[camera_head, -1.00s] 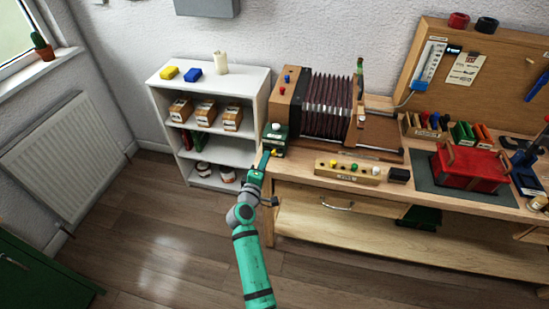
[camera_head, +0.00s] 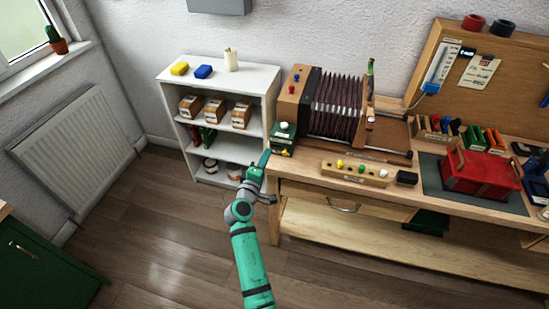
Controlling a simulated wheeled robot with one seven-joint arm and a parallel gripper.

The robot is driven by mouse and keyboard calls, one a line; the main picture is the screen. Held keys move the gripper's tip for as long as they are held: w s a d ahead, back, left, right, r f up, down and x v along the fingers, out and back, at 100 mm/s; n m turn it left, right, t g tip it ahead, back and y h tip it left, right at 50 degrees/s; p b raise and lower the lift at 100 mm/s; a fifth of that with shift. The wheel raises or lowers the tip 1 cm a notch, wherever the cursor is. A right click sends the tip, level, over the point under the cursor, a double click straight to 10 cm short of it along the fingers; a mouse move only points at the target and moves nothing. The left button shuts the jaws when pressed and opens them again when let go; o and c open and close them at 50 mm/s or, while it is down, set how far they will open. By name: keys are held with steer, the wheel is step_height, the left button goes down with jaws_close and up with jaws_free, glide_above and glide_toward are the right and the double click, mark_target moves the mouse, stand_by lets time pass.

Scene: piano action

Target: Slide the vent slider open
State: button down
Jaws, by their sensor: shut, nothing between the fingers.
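My gripper (camera_head: 264,158) is shut and empty, held low just left of the workbench's left end. A small green box (camera_head: 282,140) with a white knob on top and a small yellow spot on its front stands at that end, just right of the fingertips. I see a narrow gap between them in the picture. Behind it stands a wooden device with dark bellows (camera_head: 336,106) and a wooden end block (camera_head: 294,92) with small blue and red knobs. I cannot tell which part is the vent slider; it is too small or hidden.
A wooden strip with coloured knobs (camera_head: 354,173) and a black block (camera_head: 407,178) lie along the bench front. A red box (camera_head: 482,172) is further right. A white shelf (camera_head: 250,85) with boxes and jars stands behind my gripper. The floor (camera_head: 150,235) at left is clear.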

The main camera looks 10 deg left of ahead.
steer(key=s+a, duration=0.2)
steer(key=s, duration=0.8)
steer(key=shift+r, duration=0.2)
steer(key=shift+s+a, duration=0.1)
steer(key=s+d+f+m+g+y, duration=0.15)
steer(key=s+f, duration=0.25)
steer(key=s, duration=0.4)
steer(key=s+d+f+m+y, duration=0.1)
steer(key=s+f+m, duration=0.1)
steer(key=s+f, duration=0.45)
steer(key=s+d+f+m+g+y, duration=0.1)
steer(key=s+f+m+y, duration=0.1)
steer(key=s, duration=0.7)
steer(key=s+d+r+m, duration=0.3)
steer(key=s, duration=0.4)
steer(key=s+d+r+m, duration=0.2)
steer(key=s+d+r, duration=0.1)
steer(key=s, duration=0.5)
steer(key=s+d+r+m+h, duration=0.1)
steer(key=s+d+r+m, duration=0.2)
steer(key=s, duration=0.5)
step_height(320, 180, up, 2)
steer(key=shift+d+m+t, duration=0.35)
steer(key=shift+d, duration=0.1)
